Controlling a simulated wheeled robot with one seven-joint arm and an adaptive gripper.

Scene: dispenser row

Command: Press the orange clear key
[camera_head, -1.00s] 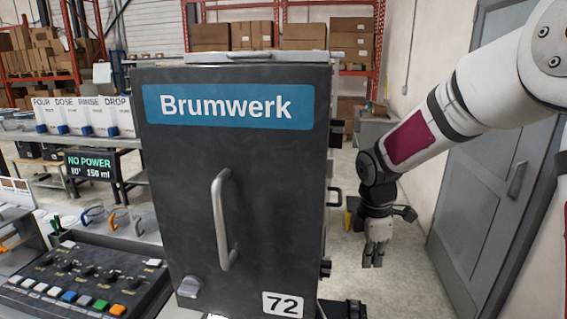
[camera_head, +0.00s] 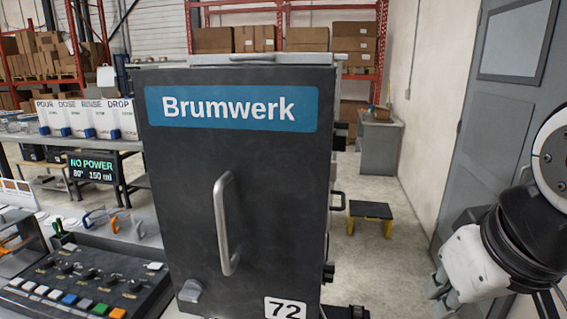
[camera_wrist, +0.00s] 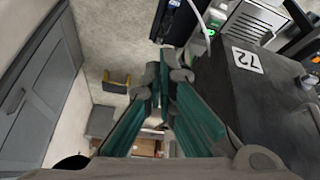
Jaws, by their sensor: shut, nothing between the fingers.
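The orange key (camera_head: 117,313) is at the right end of the front row of coloured keys, low on the left in the head view. It sits on a dark sloped control panel (camera_head: 130,268), left of the dark Brumwerk cabinet. My gripper (camera_head: 442,292) is at the lower right of the head view, on the other side of the cabinet and well away from the panel. In the wrist view my gripper (camera_wrist: 165,76) shows its teal finger pads, shut with nothing between them. The orange key is not visible in the wrist view.
The tall Brumwerk cabinet (camera_head: 285,170) with its handle (camera_head: 225,222) stands between my gripper and the panel. A display (camera_head: 92,168) reads NO POWER. A yellow-and-black step stool (camera_head: 370,211) stands on the floor behind. Open floor lies right of the cabinet.

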